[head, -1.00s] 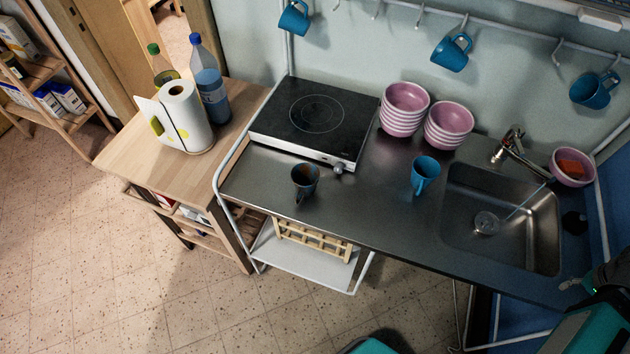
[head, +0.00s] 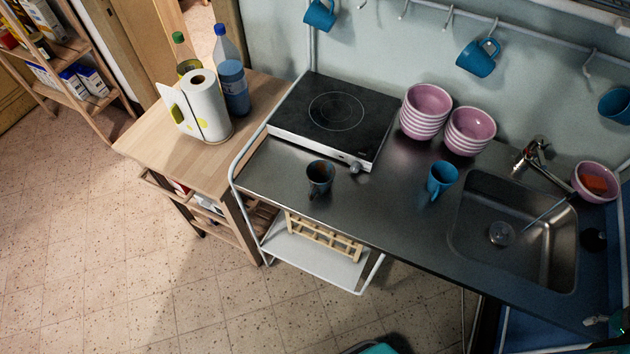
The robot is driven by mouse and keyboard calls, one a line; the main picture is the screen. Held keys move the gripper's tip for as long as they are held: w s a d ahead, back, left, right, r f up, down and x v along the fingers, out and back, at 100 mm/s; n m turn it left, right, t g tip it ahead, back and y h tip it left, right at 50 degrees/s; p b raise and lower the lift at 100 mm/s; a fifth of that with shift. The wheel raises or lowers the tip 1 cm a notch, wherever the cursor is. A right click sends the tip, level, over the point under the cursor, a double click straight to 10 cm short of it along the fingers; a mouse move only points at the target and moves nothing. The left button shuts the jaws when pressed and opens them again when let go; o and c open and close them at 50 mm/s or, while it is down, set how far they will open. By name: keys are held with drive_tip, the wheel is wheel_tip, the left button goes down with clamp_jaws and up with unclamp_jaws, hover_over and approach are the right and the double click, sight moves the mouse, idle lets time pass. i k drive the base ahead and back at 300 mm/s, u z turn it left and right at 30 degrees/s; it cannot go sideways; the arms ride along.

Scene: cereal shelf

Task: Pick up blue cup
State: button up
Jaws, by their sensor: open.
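A blue cup (head: 438,181) stands upright on the metal counter, left of the sink and in front of the pink bowls. Other blue cups hang from hooks on the wall rail: one at the top left (head: 319,14), one in the middle (head: 476,60), and one cut off at the right edge (head: 615,105). A darker blue-grey cup (head: 318,184) with something brownish inside stands in front of the hot plate. My gripper (head: 597,321) shows only in part at the lower right edge, open and well apart from the standing cups. Most of it is out of frame.
Stacked pink bowls (head: 424,118) and a black hot plate (head: 335,112) stand behind the cups. The sink (head: 515,235) with its tap (head: 533,152) lies right. A wooden trolley (head: 165,140) holds bottles and a paper roll (head: 206,105). Counter between the cups is clear.

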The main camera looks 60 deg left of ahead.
sight(320, 175)
drive_tip(key=k, duration=2.55)
drive_tip(key=u, duration=0.75)
drive_tip(key=i, duration=1)
